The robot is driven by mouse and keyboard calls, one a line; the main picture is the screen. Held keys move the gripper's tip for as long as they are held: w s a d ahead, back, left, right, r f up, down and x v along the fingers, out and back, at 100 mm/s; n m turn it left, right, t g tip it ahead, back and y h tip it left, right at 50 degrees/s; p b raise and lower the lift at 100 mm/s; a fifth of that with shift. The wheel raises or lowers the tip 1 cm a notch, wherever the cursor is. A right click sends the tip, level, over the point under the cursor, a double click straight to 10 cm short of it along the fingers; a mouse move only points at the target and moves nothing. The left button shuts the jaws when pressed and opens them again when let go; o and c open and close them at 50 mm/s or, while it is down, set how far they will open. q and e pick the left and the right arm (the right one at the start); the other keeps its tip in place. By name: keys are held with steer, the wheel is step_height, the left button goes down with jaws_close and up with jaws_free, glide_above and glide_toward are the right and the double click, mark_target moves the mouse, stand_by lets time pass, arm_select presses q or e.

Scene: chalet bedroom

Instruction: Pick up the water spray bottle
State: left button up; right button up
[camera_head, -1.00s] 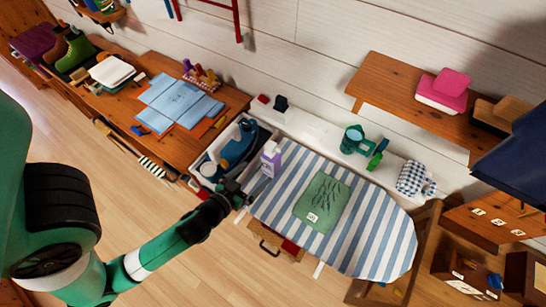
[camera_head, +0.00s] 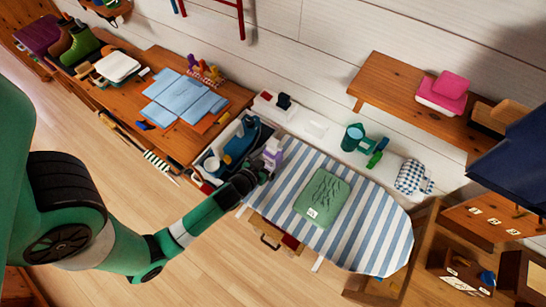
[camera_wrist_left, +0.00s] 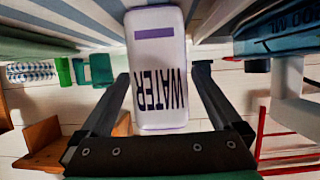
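The water spray bottle (camera_head: 272,154), white and purple, stands at the left end of the striped ironing board (camera_head: 375,238). In the left wrist view the bottle (camera_wrist_left: 157,62) fills the middle, with "WATER" printed on its side and upside down in the picture. My left gripper (camera_head: 262,172) is right at the bottle, on its near side. In the wrist view its two dark fingers (camera_wrist_left: 160,75) lie on either side of the bottle, open, with narrow gaps showing. My right gripper is not in view.
A folded green cloth (camera_head: 322,198) lies on the board. A white ledge (camera_head: 335,146) behind holds green items and a checked cloth (camera_head: 412,177). A wooden desk (camera_head: 180,142) is at left.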

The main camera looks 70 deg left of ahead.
mark_target(269, 153)
arm_select(q)
jaws_close()
steer(key=shift+r, duration=0.1)
stand_by(0.3)
steer(key=shift+r, duration=0.5)
steer(key=r+p, duration=0.1)
steer(key=r, duration=0.2)
steer(key=shift+s, duration=0.2)
steer(key=s+d+r, duration=0.1)
steer(key=s+r, duration=0.8)
steer(key=s, duration=0.4)
steer(key=shift+s+d+p, duration=0.25)
steer(key=shift+d+p, duration=0.05)
steer(key=shift+d, duration=0.1)
